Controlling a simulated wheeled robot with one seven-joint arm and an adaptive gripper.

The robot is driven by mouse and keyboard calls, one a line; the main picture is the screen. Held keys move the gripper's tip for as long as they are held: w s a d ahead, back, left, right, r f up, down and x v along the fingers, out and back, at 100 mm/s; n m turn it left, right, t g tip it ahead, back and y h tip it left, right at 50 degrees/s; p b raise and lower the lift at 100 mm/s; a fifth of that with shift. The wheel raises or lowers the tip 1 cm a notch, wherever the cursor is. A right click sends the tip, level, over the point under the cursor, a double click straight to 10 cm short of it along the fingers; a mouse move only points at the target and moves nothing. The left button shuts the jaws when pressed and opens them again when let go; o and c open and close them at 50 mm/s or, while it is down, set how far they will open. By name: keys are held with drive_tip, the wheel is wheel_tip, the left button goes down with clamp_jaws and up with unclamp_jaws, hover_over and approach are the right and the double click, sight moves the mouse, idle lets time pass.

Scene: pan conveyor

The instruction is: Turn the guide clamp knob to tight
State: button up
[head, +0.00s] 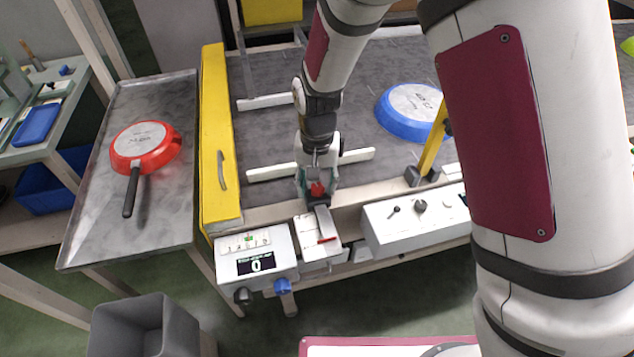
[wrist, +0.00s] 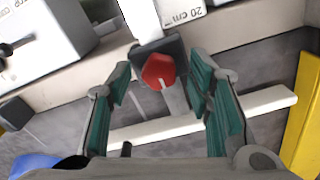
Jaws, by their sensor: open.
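The guide clamp knob is a red, faceted knob (head: 317,188) on a dark block at the near edge of the conveyor. In the wrist view the knob (wrist: 159,71) shows ahead of and between the fingers. My gripper (head: 318,183) is over the knob in the head view. In the wrist view my gripper (wrist: 162,90) has its green-padded fingers apart, with a gap on both sides of the knob. I cannot tell whether any finger touches it. A white guide bar (head: 272,172) runs across the belt beside the clamp.
A yellow guard (head: 214,140) stands at the left. A control box (head: 415,218) with knobs and a display box (head: 256,254) flank the clamp along the front. A blue pan (head: 408,110) lies on the belt. A red pan (head: 146,146) lies on the side table.

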sight(318, 187)
wheel_tip(318, 187, up, 12)
idle(0.5)
idle(0.4)
